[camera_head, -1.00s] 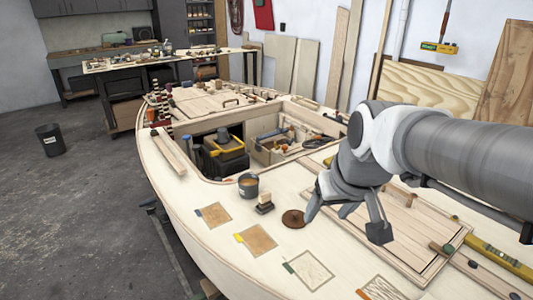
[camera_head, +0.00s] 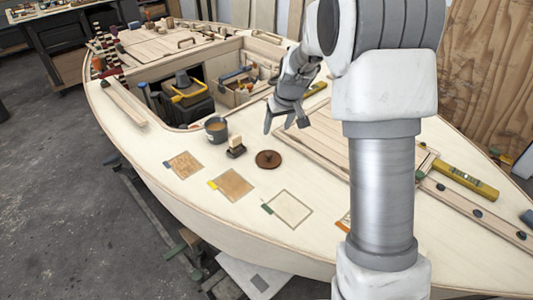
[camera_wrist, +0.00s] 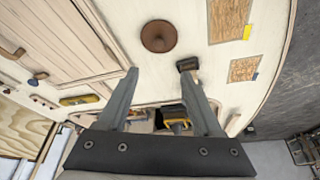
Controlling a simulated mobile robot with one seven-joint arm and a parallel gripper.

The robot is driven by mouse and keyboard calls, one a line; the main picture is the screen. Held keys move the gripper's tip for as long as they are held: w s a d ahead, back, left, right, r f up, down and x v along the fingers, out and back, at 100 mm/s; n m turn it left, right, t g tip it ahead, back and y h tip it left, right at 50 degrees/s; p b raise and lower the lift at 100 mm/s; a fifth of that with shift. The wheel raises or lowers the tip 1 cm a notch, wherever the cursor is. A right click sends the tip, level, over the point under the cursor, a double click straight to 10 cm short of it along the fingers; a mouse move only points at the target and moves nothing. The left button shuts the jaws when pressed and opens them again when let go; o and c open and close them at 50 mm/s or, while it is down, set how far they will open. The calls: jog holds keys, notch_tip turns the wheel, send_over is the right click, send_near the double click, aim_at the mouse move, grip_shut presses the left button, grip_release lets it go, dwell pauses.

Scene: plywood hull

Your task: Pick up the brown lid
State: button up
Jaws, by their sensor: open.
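The brown lid (camera_head: 268,159) is a round dark-brown disc with a small knob, lying flat on the pale plywood deck (camera_head: 160,143). In the wrist view the lid (camera_wrist: 159,36) lies beyond my fingertips, near the top middle. My gripper (camera_head: 286,124) is open and empty, above the deck and behind the lid in the head view. Its two fingers also show spread apart in the wrist view (camera_wrist: 160,88). Nothing is between the fingers, and the lid is not touched.
A dark cup (camera_head: 216,130) and a small block with a wooden top (camera_head: 236,147) stand left of the lid. Sample patches (camera_head: 231,185) lie in front. A yellow level (camera_head: 466,180) lies right.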

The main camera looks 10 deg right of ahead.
send_over(269, 153)
jog(key=s, duration=0.3)
jog(key=f, duration=1.1)
jog(key=shift+w+f, duration=0.2)
jog(key=shift+x, duration=2.5)
jog(key=shift+d, duration=0.15)
grip_shut()
